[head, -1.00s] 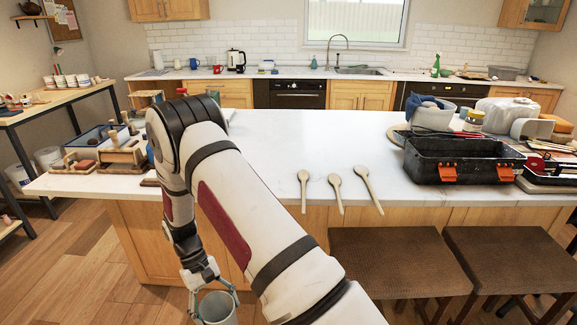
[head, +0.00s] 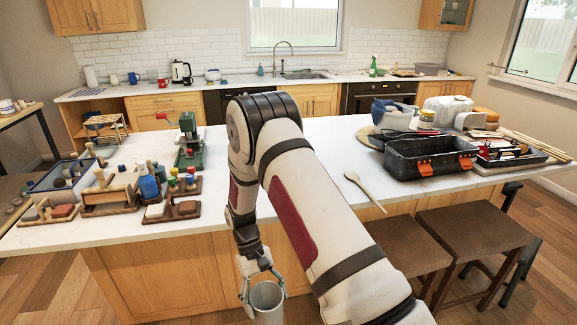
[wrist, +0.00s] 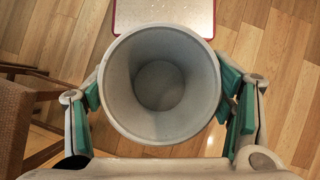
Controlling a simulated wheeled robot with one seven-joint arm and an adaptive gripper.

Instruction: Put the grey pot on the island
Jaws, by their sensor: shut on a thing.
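The grey pot (head: 267,300) is a plain open cylinder, held upright at the lower edge of the head view. In the wrist view the pot (wrist: 160,135) fills the middle, with its empty inside facing the camera. My gripper (head: 262,292) is shut on the pot, with green-padded fingers on both sides of it. The wrist view also shows my gripper (wrist: 161,100). The pot is in front of the island's wooden side and below its top. The island (head: 300,165) has a white top, and my arm hides part of it.
On the island's left stand trays, tools, a blue bottle (head: 149,185) and a green machine (head: 189,145). A wooden spoon (head: 364,190) lies near the front edge. A black toolbox (head: 430,160) stands at the right. Brown stools (head: 470,240) stand in front. The top between is mostly clear.

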